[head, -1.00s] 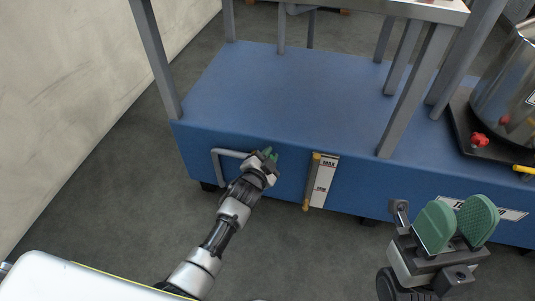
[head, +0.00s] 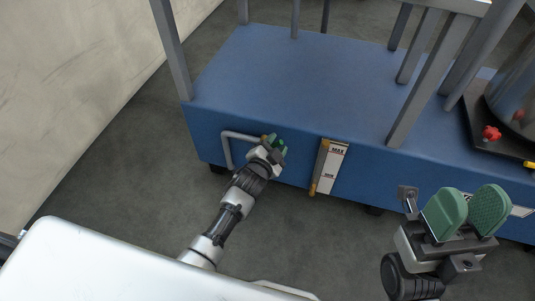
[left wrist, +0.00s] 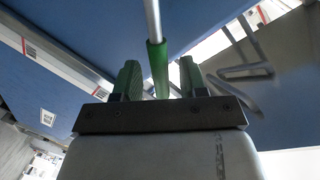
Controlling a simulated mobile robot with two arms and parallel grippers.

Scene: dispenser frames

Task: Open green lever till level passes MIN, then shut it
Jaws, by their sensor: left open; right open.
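The lever has a green sleeve (left wrist: 158,68) on a thin metal rod (left wrist: 153,20) in the left wrist view. My left gripper (head: 275,147) is at the front face of the blue machine base, beside the grey bent pipe. In the left wrist view my left gripper (left wrist: 160,78) is open, with one green finger on each side of the sleeve. The level gauge (head: 329,167), marked MAX above a lower mark, is right of it; its level is too small to read. My right gripper (head: 467,212) is open and empty at the lower right.
The blue machine base (head: 300,80) carries several grey posts (head: 432,85). A grey bent pipe (head: 228,150) is on its front face. A steel pot (head: 515,90) and a red knob (head: 491,132) are at the right. A pale wall (head: 80,80) stands at the left.

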